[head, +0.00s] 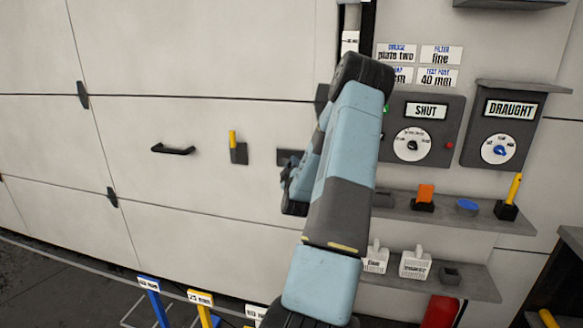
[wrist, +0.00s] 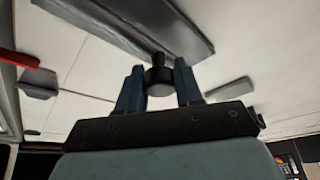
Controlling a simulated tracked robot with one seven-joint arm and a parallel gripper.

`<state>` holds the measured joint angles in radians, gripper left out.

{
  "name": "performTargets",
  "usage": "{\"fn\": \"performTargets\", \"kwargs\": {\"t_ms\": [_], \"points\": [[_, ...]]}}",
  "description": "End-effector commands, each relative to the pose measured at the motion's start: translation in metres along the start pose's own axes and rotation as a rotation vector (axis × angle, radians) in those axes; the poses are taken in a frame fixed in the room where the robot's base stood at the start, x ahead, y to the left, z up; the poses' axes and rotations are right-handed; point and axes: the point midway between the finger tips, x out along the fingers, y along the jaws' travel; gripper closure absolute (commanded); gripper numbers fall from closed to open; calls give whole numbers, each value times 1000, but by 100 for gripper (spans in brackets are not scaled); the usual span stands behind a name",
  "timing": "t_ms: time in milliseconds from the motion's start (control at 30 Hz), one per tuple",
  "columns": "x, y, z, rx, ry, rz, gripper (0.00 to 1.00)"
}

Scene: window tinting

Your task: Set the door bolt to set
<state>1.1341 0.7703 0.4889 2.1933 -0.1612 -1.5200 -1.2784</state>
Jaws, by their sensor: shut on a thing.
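In the wrist view the two blue fingers of my gripper (wrist: 159,85) stand either side of a round black knob (wrist: 157,76) and are shut on it. The knob's short stem runs up to a long grey plate (wrist: 120,18) on the pale door; this looks like the door bolt. In the head view a dark plate (head: 287,157) shows on the door just left of my arm, and my gripper (head: 287,180) is close by it. My arm hides the rest of the plate and the knob there. The bolt's position marking cannot be read.
The door (head: 215,180) also carries a black bar handle (head: 173,150) and a yellow peg in a dark holder (head: 238,152). Right of my arm are a panel reading SHUT (head: 425,128), a DRAUGHT panel (head: 505,122) and shelves (head: 455,214) with small items.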

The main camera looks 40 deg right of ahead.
Motion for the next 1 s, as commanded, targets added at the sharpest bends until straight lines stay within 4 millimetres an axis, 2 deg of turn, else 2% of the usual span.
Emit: {"fn": "performTargets", "kwargs": {"t_ms": [233, 633, 1000], "points": [[-4, 0, 6, -1, -2, -8, 100], [-18, 26, 39, -1, -6, -8, 100], [-20, 30, 45, -1, -10, -7, 100]]}}
